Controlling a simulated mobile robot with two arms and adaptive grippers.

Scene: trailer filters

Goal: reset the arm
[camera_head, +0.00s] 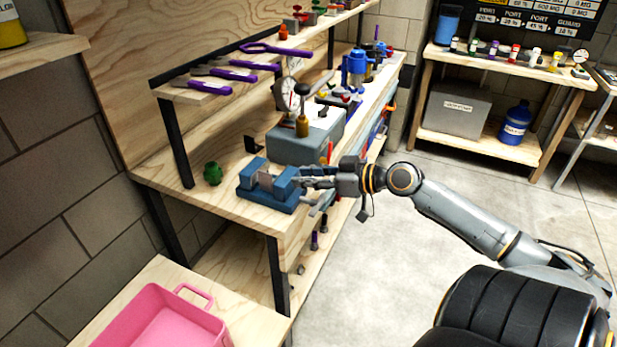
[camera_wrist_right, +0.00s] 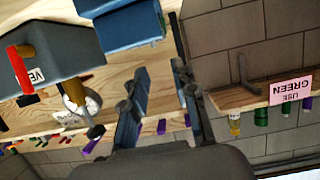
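My right arm comes in from the right in the head view. Its gripper (camera_head: 312,188) is beside the blue vise (camera_head: 262,199) at the near end of the workbench. The fingers are apart, and nothing shows between them. In the right wrist view the gripper (camera_wrist_right: 160,72) also shows a clear gap between its two dark fingers. The vise shows at the top of that view (camera_wrist_right: 125,28). I cannot tell whether a finger touches the vise. My left gripper is not in view.
A grey machine (camera_head: 306,139) with a gauge stands behind the vise. A green object (camera_head: 212,173) sits left of it. Purple-handled tools (camera_head: 240,73) lie on the upper shelf. A pink bin (camera_head: 190,304) is in the lower left. The concrete floor right of the bench is clear.

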